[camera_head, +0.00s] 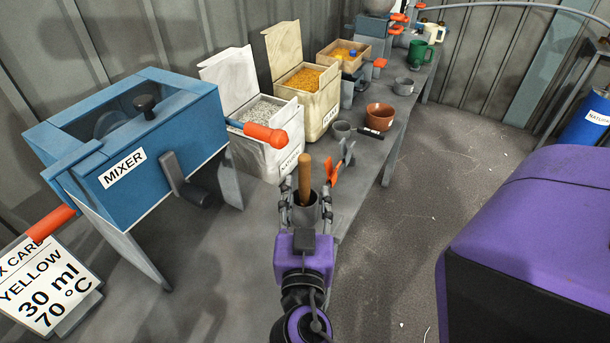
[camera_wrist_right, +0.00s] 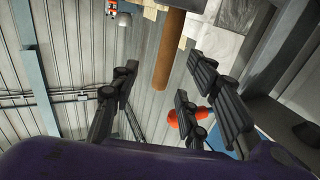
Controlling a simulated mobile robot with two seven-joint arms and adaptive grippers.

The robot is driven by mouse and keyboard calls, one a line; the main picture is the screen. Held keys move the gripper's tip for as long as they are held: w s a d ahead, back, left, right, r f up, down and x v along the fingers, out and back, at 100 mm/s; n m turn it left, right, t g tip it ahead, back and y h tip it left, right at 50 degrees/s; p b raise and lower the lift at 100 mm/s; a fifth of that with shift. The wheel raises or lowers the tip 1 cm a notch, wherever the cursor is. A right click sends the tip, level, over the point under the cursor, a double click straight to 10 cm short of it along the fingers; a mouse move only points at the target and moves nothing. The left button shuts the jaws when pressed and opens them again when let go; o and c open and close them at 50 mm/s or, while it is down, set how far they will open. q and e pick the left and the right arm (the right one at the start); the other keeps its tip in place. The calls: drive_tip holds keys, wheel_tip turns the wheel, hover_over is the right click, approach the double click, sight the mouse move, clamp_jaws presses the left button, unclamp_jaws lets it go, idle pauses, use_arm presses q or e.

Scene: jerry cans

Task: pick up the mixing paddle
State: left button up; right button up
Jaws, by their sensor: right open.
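A round wooden handle (camera_head: 305,178), which looks like the mixing paddle's, stands upright on the workbench's near side, with a grey cup-like part (camera_head: 304,210) around its lower end. My right gripper (camera_head: 305,193) is open, with fingers on either side of the handle. I cannot tell whether they touch it. In the right wrist view the brown handle (camera_wrist_right: 172,50) comes down from the top between the spread fingers of the gripper (camera_wrist_right: 160,85). The lower end of the paddle is hidden in the head view. My left gripper is not in view.
The blue mixer (camera_head: 150,150) stands on the left. Two open boxes of granules (camera_head: 318,110) stand behind the handle. An orange and grey tool (camera_head: 338,170) is close to the gripper's right. A brown bowl (camera_head: 380,117) and grey cup (camera_head: 341,130) stand farther back.

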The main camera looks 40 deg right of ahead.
sight(304, 174)
drive_tip(key=shift+w+d+r+p, duration=0.35)
drive_tip(key=shift+w+d, duration=0.15)
drive_tip(key=shift+w, duration=0.1)
drive_tip(key=p+x, duration=0.1)
drive_tip(key=x, duration=0.1)
drive_tip(key=p+x, duration=0.1)
drive_tip(key=x, duration=0.1)
drive_tip(key=shift+w+a+r, duration=0.1)
drive_tip(key=shift+w+r, duration=0.1)
drive_tip(key=shift+w, duration=0.25)
drive_tip(key=shift+w+d+f, duration=0.15)
drive_tip(key=shift+w+d, duration=0.2)
drive_tip(key=shift+c, duration=1)
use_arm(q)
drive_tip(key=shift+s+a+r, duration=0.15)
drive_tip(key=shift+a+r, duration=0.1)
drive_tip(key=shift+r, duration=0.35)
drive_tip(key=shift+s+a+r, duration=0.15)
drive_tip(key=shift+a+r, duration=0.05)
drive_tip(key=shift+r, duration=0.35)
use_arm(e)
clamp_jaws()
